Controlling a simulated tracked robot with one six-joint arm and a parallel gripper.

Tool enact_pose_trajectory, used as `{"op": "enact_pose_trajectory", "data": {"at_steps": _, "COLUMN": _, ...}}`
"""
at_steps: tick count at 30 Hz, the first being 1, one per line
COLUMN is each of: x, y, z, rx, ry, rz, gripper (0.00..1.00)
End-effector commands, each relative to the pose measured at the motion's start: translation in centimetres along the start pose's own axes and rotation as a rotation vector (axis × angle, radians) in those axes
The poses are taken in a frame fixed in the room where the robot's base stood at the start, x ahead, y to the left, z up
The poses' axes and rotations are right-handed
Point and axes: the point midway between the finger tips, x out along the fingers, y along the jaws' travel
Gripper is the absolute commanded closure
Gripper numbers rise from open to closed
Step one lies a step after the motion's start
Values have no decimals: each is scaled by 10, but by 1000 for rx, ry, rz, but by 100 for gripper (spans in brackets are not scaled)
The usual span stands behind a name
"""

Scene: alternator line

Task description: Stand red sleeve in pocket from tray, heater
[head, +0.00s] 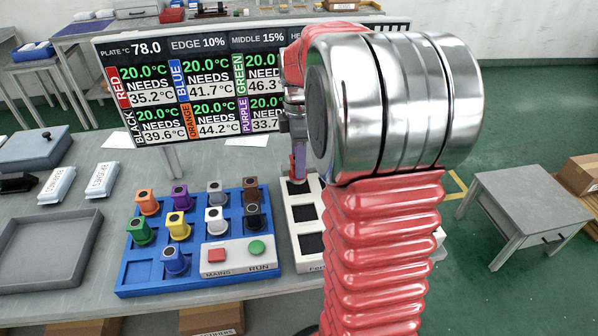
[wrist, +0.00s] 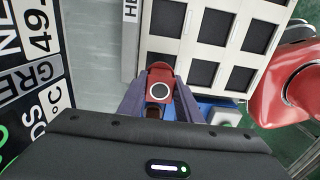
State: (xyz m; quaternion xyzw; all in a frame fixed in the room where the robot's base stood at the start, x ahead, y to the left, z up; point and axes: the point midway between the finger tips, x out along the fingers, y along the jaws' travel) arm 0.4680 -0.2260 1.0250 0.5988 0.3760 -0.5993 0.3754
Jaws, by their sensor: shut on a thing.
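The red sleeve (wrist: 160,75) is between the two fingers of my gripper (wrist: 159,92), which is shut on it; its round dark opening faces the wrist camera. In the head view my gripper (head: 299,160) points down at the far left corner of the white pocket tray (head: 289,200), and only a little red shows below the fingers. In the wrist view the sleeve overlaps the edge of an end pocket; I cannot tell whether it is above or inside it. The blue heater plate (head: 128,283) stands left of the white tray, holding several coloured sleeves.
The heater's panel (head: 238,266) has a red and a green button. A front left square of the plate looks empty. A display screen (head: 155,48) stands behind, showing red at 20.0°C, needs 35.2. A grey tray (head: 48,285) lies at left. My arm hides much of the white tray.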

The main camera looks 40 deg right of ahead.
Motion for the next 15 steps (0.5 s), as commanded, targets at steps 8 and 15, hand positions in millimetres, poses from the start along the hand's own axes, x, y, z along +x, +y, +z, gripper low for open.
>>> {"op": "enact_pose_trajectory", "data": {"at_steps": 8, "x": 26, "y": 0, "z": 0, "rx": -1, "ry": 0, "rz": -3, "gripper": 100}}
{"op": "enact_pose_trajectory", "data": {"at_steps": 15, "x": 37, "y": 0, "z": -1, "rx": -1, "ry": 0, "rz": 1, "gripper": 100}}
